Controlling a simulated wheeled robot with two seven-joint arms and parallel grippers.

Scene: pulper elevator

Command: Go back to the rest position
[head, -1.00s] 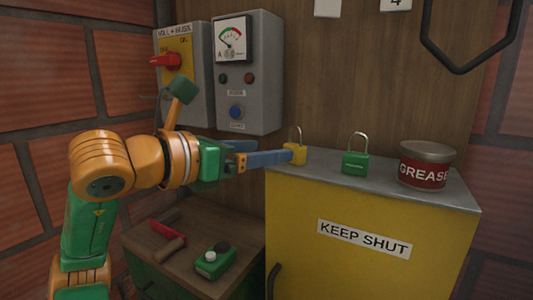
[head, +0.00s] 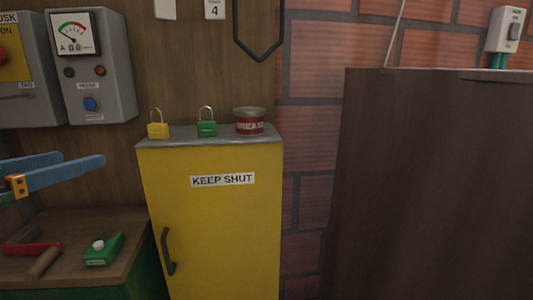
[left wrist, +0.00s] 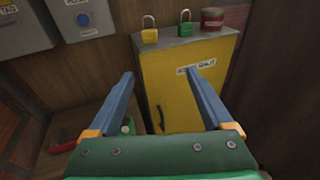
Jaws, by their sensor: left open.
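My left gripper (head: 84,159) is at the left edge of the head view, its two blue fingers apart with nothing between them. It is in the air above the low wooden bench (head: 118,222), to the left of the yellow cabinet (head: 225,230). In the left wrist view the same open gripper (left wrist: 160,73) points toward the cabinet front. The yellow padlock (head: 158,131) stands on the cabinet top, clear of the fingers, with its shackle up. My right gripper is in neither view.
A green padlock (head: 206,129) and a grease tin (head: 249,122) also stand on the cabinet. A red-headed tool (head: 35,252) and a green box (head: 104,249) lie on the bench. A grey meter box (head: 92,65) hangs above. A dark wooden panel (head: 430,180) fills the right.

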